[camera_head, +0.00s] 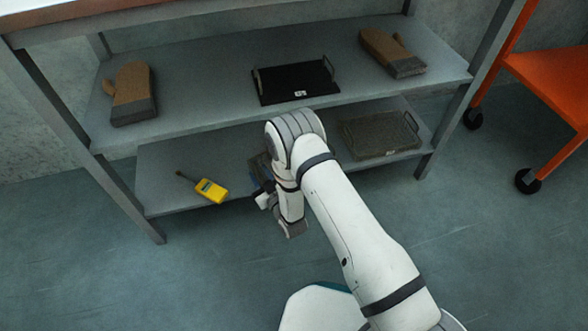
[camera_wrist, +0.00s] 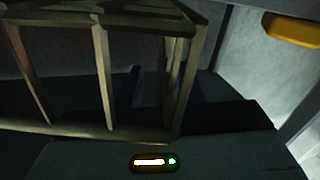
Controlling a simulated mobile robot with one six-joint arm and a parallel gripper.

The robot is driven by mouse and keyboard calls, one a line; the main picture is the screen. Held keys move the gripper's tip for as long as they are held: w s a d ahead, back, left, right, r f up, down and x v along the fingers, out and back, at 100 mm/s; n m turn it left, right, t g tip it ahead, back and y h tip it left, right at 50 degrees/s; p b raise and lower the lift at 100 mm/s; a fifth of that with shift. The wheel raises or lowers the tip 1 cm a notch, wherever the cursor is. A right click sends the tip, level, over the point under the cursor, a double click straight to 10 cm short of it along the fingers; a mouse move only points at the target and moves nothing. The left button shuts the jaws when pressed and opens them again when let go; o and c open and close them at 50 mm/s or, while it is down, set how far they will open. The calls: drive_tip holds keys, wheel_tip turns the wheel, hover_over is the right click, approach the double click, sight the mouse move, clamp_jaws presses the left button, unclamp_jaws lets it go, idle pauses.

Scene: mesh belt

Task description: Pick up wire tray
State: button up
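A grey mesh tray with raised end handles, which looks like the wire tray (camera_head: 380,135), lies flat on the right part of the lower shelf in the head view. My gripper (camera_head: 261,174) is left of it, low at the front of the lower shelf and partly hidden behind my wrist. The mesh tray and my gripper are well apart. In the wrist view a pale openwork frame of bars (camera_wrist: 186,85) stands close in front of the camera; I cannot tell what it is. The fingertips are not clear in either view.
A yellow handheld device (camera_head: 211,190) lies on the lower shelf (camera_head: 160,185) at left; it also appears in the wrist view (camera_wrist: 293,28). The upper shelf holds a black tray (camera_head: 295,82) and two brown mitts (camera_head: 133,92) (camera_head: 392,52). An orange cart (camera_head: 550,75) stands at right.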

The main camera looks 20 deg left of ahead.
clamp_jaws()
idle(1.4)
